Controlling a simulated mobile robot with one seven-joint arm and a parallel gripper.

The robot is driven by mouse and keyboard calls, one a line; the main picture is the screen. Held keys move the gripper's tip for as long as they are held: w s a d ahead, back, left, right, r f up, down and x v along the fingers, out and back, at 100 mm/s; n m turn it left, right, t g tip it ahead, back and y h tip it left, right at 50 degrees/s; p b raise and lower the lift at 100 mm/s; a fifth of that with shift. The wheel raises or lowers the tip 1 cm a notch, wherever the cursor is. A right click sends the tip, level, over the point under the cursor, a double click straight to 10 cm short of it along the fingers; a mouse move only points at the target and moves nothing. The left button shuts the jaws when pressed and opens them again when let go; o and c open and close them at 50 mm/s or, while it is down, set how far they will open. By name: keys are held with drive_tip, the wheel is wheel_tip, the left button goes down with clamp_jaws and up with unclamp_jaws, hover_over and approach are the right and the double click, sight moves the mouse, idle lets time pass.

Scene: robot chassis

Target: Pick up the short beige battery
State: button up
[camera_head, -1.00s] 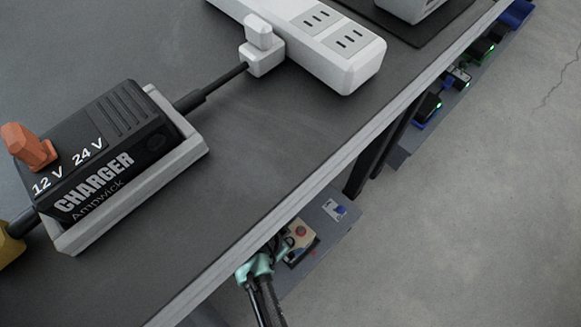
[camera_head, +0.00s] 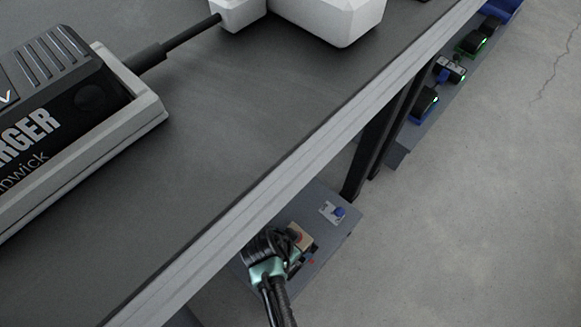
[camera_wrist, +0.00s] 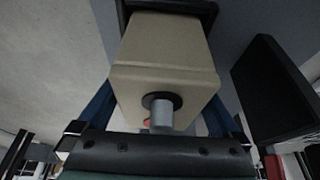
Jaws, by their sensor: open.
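The short beige battery (camera_wrist: 165,55) fills the middle of the wrist view, a boxy block with a grey round terminal (camera_wrist: 161,112) set in a black ring. In the head view only a small part of it (camera_head: 300,236) shows on the lower shelf, next to my gripper (camera_head: 270,262). My gripper is open, with blue finger parts on both sides of the battery in the wrist view. Whether the fingers touch it cannot be told. The battery's far end meets a dark frame (camera_wrist: 180,6).
A black block (camera_wrist: 270,88) stands close on the right in the wrist view. The grey workbench (camera_head: 190,150) overhangs the shelf, carrying the charger (camera_head: 50,110) and a white power strip (camera_head: 335,18). Open floor lies right.

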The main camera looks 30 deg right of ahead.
clamp_jaws()
drive_tip(key=shift+w+r, duration=0.15)
drive_tip(key=shift+r, duration=0.05)
idle(0.5)
